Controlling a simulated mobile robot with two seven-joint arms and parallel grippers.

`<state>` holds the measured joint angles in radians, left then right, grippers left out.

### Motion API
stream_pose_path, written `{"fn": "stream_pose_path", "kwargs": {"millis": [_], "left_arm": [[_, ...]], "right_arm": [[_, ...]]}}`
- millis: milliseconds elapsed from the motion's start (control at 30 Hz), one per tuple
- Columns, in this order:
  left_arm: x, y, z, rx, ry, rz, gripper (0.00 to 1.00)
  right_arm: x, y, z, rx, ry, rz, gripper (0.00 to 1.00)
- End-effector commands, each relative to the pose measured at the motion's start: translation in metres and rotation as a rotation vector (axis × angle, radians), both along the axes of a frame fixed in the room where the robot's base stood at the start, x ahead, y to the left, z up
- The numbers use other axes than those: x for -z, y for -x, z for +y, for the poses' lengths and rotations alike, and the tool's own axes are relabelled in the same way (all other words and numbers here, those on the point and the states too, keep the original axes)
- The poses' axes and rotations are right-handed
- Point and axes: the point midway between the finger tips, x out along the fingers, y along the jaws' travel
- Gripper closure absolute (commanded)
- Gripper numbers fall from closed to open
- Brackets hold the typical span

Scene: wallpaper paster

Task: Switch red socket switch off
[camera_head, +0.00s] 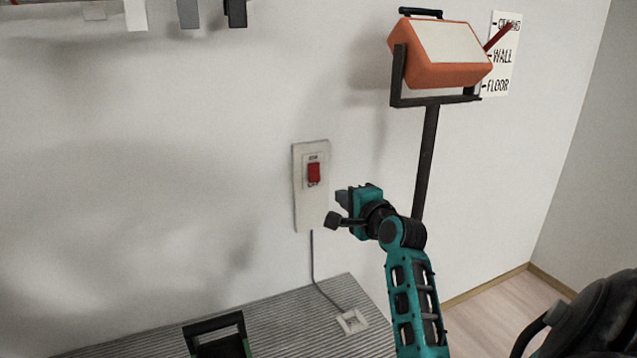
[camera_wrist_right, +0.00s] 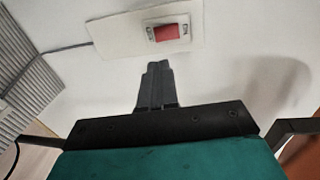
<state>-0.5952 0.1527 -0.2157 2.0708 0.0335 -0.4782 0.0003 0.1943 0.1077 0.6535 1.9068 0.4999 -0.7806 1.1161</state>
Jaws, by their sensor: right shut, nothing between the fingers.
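The red switch (camera_head: 314,173) sits in a tall white plate (camera_head: 299,205) on the wall in the head view. In the right wrist view the red switch (camera_wrist_right: 166,33) shows near the top, on its white plate (camera_wrist_right: 115,36). My right gripper (camera_head: 337,207) is just right of and below the switch in the head view, apart from the red rocker. In the right wrist view its fingers (camera_wrist_right: 156,85) are closed together, empty, and point toward the plate. Whether the fingertips touch the plate I cannot tell. My left gripper is not in view.
A cable (camera_head: 312,262) runs from the plate down to a small white socket (camera_head: 352,321) on a ribbed grey surface (camera_head: 290,325). An orange work lamp (camera_head: 415,66) on a black stand (camera_head: 427,160) rises behind my right arm. A lever sign (camera_head: 501,60) hangs at upper right.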

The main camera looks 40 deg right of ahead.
Motion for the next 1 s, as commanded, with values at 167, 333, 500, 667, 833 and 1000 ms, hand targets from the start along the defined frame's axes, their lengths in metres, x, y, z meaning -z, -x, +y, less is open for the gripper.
{"fn": "stream_pose_path", "kwargs": {"millis": [167, 333, 500, 667, 833, 1000], "left_arm": [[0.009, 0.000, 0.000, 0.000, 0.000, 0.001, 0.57], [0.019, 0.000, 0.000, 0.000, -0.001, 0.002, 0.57], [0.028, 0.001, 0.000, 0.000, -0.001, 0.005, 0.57], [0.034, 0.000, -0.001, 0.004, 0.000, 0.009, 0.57], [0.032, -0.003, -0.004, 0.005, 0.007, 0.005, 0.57], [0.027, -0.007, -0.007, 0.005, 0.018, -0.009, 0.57]], "right_arm": [[0.004, -0.023, -0.007, -0.001, 0.001, -0.002, 1.00], [0.010, -0.053, -0.017, -0.001, 0.001, -0.001, 1.00], [0.014, -0.081, -0.025, -0.001, 0.001, -0.001, 1.00], [0.017, -0.103, -0.033, 0.000, 0.002, 0.001, 1.00], [0.019, -0.119, -0.038, 0.000, 0.002, 0.001, 1.00], [0.019, -0.127, -0.040, 0.000, 0.003, 0.002, 1.00]]}}
